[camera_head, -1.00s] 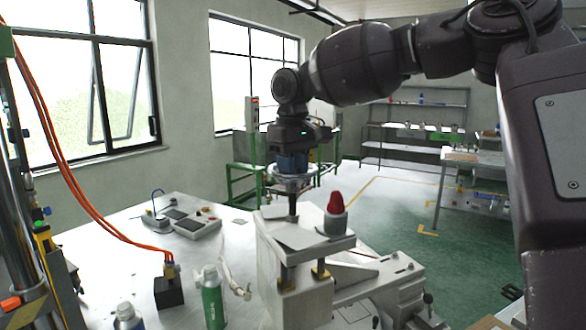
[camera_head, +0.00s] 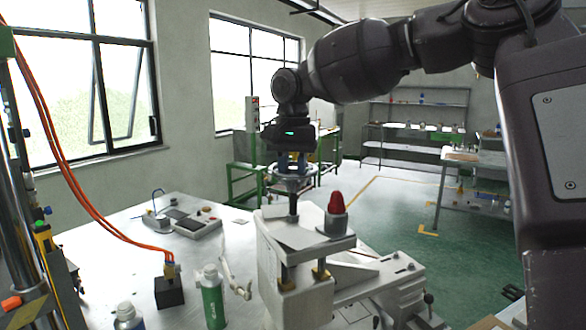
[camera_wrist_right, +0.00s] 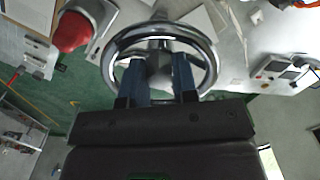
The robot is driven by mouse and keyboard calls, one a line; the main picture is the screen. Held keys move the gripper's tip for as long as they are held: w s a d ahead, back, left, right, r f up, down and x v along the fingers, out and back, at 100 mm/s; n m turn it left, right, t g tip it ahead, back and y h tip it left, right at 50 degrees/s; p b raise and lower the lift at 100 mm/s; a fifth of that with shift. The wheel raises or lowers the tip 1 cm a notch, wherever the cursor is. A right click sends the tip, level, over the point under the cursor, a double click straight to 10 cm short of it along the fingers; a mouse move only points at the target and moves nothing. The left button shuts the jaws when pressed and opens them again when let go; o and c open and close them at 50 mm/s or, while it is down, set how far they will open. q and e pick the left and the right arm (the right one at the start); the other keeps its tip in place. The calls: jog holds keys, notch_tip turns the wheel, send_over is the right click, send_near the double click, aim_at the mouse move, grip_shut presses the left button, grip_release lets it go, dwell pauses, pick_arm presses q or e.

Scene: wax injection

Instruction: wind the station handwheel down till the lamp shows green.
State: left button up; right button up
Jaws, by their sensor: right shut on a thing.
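The station handwheel (camera_head: 308,181) is a shiny metal ring lying flat on a dark upright screw above the grey press station (camera_head: 305,301). It also shows in the right wrist view (camera_wrist_right: 211,65). My right gripper (camera_head: 292,168) points straight down at the wheel from above. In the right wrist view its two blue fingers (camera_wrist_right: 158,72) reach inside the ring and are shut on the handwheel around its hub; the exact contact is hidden. The lamp (camera_head: 336,203) on the station's top plate beside the screw is red, also in the right wrist view (camera_wrist_right: 71,31). My left gripper is out of view.
On the pale table, a green bottle (camera_head: 212,302), a dark block (camera_head: 169,291) with orange hoses and a grey control box (camera_head: 197,224) stand left of the station. A grey bottle (camera_head: 128,316) is at the front left. My right arm spans the upper right.

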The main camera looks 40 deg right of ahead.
jog(key=m, duration=0.4)
jog(key=shift+m, duration=2.1)
jog(key=o, duration=0.7)
jog(key=shift+c, duration=0.2)
jog(key=shift+r, duration=0.1)
notch_tip(320, 180, up, 11)
